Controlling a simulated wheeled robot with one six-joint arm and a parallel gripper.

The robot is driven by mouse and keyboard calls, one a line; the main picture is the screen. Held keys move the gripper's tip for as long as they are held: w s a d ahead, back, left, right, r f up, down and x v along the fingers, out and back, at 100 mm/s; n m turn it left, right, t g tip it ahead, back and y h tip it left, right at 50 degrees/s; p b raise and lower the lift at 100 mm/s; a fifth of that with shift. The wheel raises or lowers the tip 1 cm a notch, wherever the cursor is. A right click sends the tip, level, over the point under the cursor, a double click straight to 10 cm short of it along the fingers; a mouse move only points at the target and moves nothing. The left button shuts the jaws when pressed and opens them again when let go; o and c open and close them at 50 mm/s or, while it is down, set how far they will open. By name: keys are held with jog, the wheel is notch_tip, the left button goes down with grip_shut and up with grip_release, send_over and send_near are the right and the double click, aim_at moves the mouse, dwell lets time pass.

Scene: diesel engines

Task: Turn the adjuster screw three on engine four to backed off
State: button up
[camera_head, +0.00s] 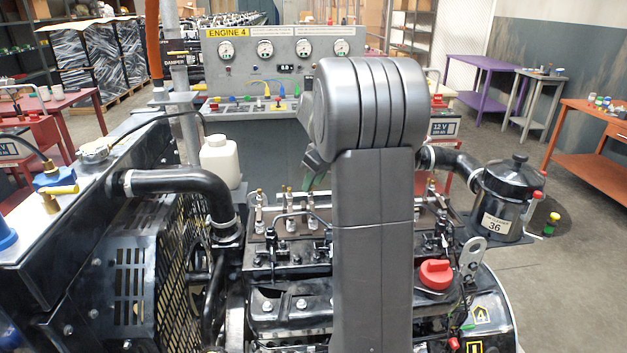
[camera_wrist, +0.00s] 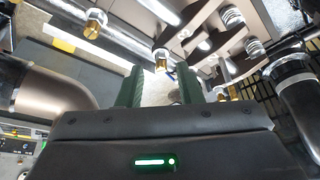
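The panel labelled ENGINE 4 (camera_head: 227,32) stands behind a black engine (camera_head: 290,280). Several upright brass-tipped screws stand in a row on the engine top; one adjuster screw (camera_head: 259,198) shows at the left of the row. My arm hides part of the row. In the wrist view, one brass-tipped screw (camera_wrist: 162,60) is just beyond the gap between my fingertips, with others to its left (camera_wrist: 95,22) and right (camera_wrist: 254,47).
A black hose (camera_head: 175,181) and fan guard (camera_head: 200,240) are left of the screws. A red knob (camera_head: 436,273) and a black canister marked 36 (camera_head: 500,200) are on the right. A white bottle (camera_head: 219,160) stands behind.

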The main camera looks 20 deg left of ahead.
jog(key=shift+s+f, duration=0.1)
jog(key=shift+s, duration=0.05)
grip_shut()
dwell(0.4)
jog(key=n+g+h+p, duration=0.1)
jog(key=n+g+p, duration=0.1)
jog(key=n, duration=0.4)
jog(key=w+n+g+h+p, duration=0.1)
jog(key=n+p, duration=0.1)
jog(key=n, duration=0.4)
jog(key=a+n+g+h+p, duration=0.1)
jog(key=n+g+p, duration=0.1)
jog(key=n, duration=0.5)
jog(key=shift+w+g, duration=0.3)
jog(key=shift+w, duration=0.05)
jog(key=shift+n, duration=0.3)
